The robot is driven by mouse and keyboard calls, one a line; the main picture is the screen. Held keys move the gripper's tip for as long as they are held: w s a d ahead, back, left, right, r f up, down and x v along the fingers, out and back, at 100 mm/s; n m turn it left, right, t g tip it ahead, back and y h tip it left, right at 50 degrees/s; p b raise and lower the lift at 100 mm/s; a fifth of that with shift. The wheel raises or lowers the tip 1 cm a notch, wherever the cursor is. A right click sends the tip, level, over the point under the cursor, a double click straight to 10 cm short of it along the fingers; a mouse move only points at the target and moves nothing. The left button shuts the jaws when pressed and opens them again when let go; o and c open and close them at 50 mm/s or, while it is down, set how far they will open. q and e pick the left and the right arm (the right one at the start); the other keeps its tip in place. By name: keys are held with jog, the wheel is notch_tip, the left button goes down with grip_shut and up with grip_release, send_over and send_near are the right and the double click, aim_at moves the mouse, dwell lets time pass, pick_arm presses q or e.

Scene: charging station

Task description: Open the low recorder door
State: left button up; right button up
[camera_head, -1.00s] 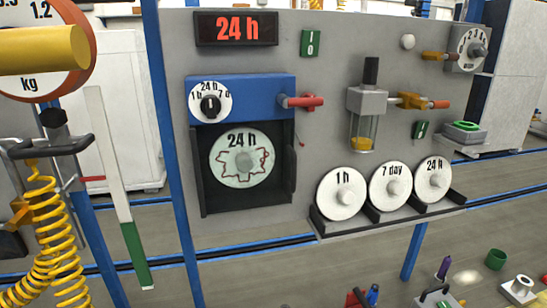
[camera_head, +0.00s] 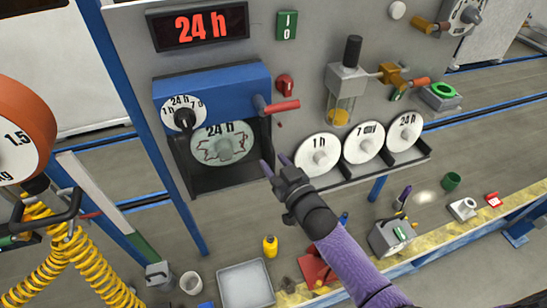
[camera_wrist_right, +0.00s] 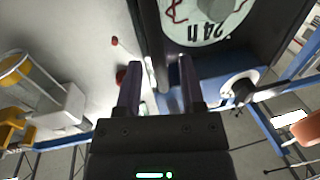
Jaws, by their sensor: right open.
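The recorder on the grey panel has a blue top housing (camera_head: 225,88) with a red-tipped lever (camera_head: 282,106) at its right end. Below it, a round 24 h chart (camera_head: 222,146) sits in a dark frame (camera_head: 245,178), also seen upside down in the wrist view (camera_wrist_right: 205,18). I cannot tell which part is the door. My right gripper (camera_head: 275,162) is open at the frame's lower right side. In the wrist view its fingers (camera_wrist_right: 159,62) straddle the frame's edge in the picture; contact cannot be told.
White discs (camera_head: 319,155) stand on a shelf just right of my right gripper. A sight glass (camera_head: 341,100) projects from the panel farther right. A yellow bottle (camera_head: 270,246), a grey tray (camera_head: 245,285) and other items lie below. A yellow coiled hose (camera_head: 75,255) hangs at left.

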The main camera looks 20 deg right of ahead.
jog(key=shift+w+a, duration=0.15)
jog(key=shift+w, duration=0.45)
jog(key=shift+c, duration=0.3)
grip_shut()
dwell(0.7)
